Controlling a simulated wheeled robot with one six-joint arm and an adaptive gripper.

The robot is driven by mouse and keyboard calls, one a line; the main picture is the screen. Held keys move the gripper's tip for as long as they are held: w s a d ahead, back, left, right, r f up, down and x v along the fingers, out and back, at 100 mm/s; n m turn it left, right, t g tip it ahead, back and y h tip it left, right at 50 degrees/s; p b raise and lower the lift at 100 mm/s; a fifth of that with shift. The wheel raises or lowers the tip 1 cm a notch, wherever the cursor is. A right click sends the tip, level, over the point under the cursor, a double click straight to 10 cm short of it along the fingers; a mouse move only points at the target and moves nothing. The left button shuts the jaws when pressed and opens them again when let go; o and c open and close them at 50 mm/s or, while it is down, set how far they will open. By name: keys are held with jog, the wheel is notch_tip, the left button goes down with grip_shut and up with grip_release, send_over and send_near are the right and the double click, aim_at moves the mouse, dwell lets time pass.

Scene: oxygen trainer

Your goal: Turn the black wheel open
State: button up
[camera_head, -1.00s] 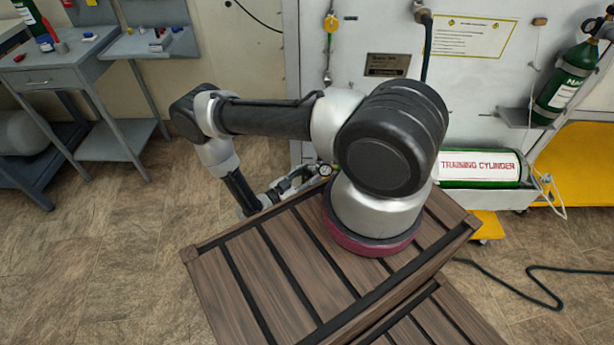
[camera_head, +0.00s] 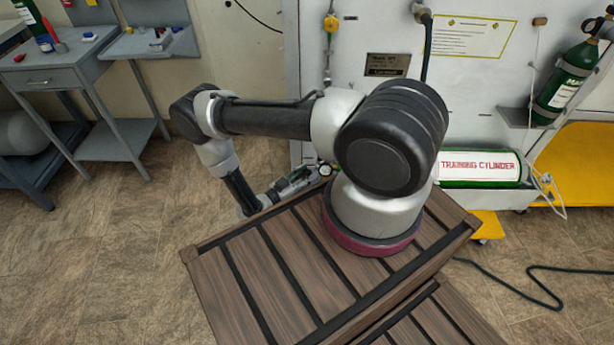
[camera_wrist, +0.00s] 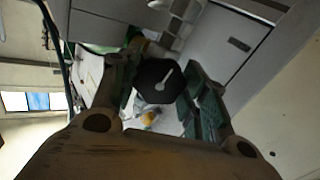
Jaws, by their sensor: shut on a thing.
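The black wheel (camera_wrist: 157,82) shows in the wrist view as a dark, many-sided disc with a pale grey marking on its face. It sits between the two green-padded fingers of my gripper (camera_wrist: 160,90), which is shut on it. In the head view my gripper (camera_head: 296,183) reaches right, low against the white panel, just beyond my deck's edge. A small round gauge (camera_head: 325,170) is at its tip. The wheel itself cannot be made out in the head view.
The white panel (camera_head: 480,90) stands behind. A green training cylinder (camera_head: 480,168) lies on its right side. Another green cylinder (camera_head: 567,80) hangs at far right. A grey workbench (camera_head: 60,75) stands at left. A dark hose (camera_head: 535,280) lies on the floor. Floor at left is clear.

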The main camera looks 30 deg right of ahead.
jog(key=o, duration=1)
jog(key=shift+o, duration=0.2)
jog(key=shift+a, duration=0.1)
jog(key=s+a, duration=0.1)
jog(key=a, duration=0.6)
jog(key=shift+a, duration=0.15)
